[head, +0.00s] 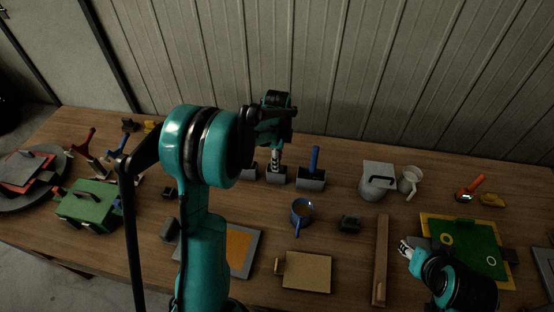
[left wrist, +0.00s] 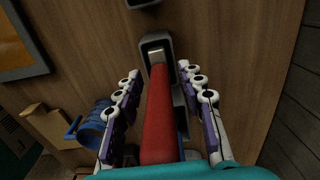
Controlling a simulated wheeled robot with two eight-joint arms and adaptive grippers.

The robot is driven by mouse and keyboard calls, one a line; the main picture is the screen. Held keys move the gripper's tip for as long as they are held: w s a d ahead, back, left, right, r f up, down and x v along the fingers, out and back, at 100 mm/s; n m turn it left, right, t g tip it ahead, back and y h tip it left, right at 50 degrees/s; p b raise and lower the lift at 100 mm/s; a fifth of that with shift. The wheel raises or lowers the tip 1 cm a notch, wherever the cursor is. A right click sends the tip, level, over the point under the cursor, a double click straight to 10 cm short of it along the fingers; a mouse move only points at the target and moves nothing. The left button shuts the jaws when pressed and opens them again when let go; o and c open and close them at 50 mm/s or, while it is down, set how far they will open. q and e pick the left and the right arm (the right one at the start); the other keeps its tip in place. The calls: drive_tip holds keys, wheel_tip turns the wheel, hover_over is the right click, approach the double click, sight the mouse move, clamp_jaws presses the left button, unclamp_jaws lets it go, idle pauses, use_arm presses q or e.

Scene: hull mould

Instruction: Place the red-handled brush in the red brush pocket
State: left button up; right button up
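The red-handled brush (left wrist: 160,125) stands between the fingers of my left gripper (left wrist: 160,92) in the left wrist view. Its metal neck reaches into a grey-rimmed pocket (left wrist: 150,40); its lower end is hidden inside. The fingers are spread, with a gap on each side of the handle. In the head view my left gripper (head: 275,158) is directly over a grey pocket (head: 276,177), and the handle is hard to make out there. No red marking shows on this pocket. My right gripper (head: 405,247) is low at the right, its finger opening unclear.
A blue-handled brush (head: 314,160) stands in a grey pocket (head: 312,184) just to the right. A blue mug (head: 302,212) stands in front. A grey container (head: 378,181) and white pitcher (head: 409,180) are farther right. A green toolbox (head: 88,207) is at the left.

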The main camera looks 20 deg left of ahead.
use_arm(q)
drive_tip(key=shift+r, duration=0.1)
drive_tip(key=shift+r, duration=0.25)
wheel_tip(320, 180, up, 11)
drive_tip(key=p, duration=0.3)
drive_tip(key=shift+s+d+r+p, duration=0.15)
drive_tip(key=shift+r+p, duration=0.15)
drive_tip(key=shift+r, duration=0.2)
drive_tip(key=s+d+r+n+t, duration=0.1)
drive_tip(key=s+d+n+t, duration=0.2)
drive_tip(key=s+n, duration=0.4)
drive_tip(key=s+d+r+n+t, duration=0.2)
drive_tip(key=s+d+n+t, duration=0.2)
drive_tip(key=s+n, duration=0.4)
drive_tip(key=s+d, duration=0.1)
drive_tip(key=s, duration=0.4)
drive_tip(key=shift+d+r, duration=0.2)
drive_tip(key=shift+d, duration=0.2)
drive_tip(key=shift+s+f, duration=0.1)
